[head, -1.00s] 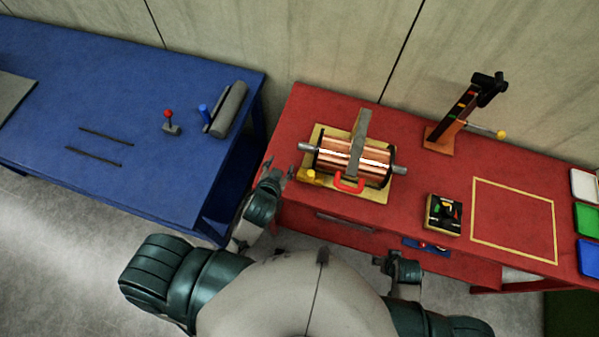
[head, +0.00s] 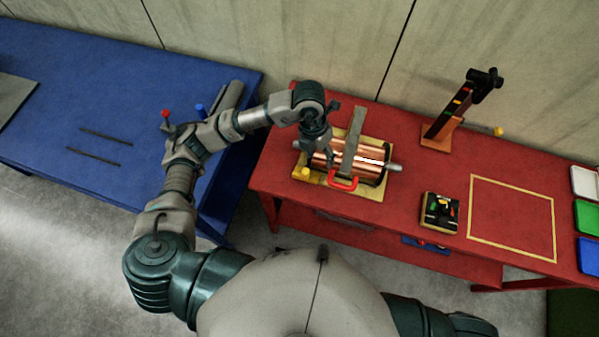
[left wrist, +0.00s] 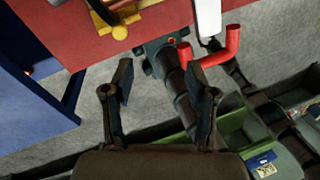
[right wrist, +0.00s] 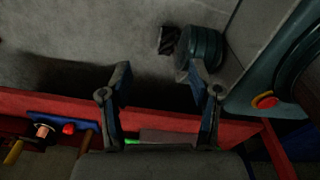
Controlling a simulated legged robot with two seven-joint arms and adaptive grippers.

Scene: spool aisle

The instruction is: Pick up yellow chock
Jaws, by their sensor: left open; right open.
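The yellow chock (head: 306,173) is a small yellow piece on the front left corner of the yellow base plate (head: 372,193), by the left end of the copper spool (head: 371,163). In the left wrist view a yellow piece (left wrist: 119,32), which looks like the chock, shows at the top, beyond the fingertips. My left gripper (head: 318,158) hangs over the spool's left end, close behind the chock and apart from it. It is open and empty in the left wrist view (left wrist: 165,88). My right gripper (right wrist: 160,78) is open and empty in the right wrist view; the head view does not show it.
A red handle (head: 342,182) stands right of the chock, and a grey strap (head: 354,140) crosses the spool. A black box (head: 439,213) and an orange stand (head: 437,136) are farther right on the red table (head: 410,150). The blue table (head: 60,70) is at left.

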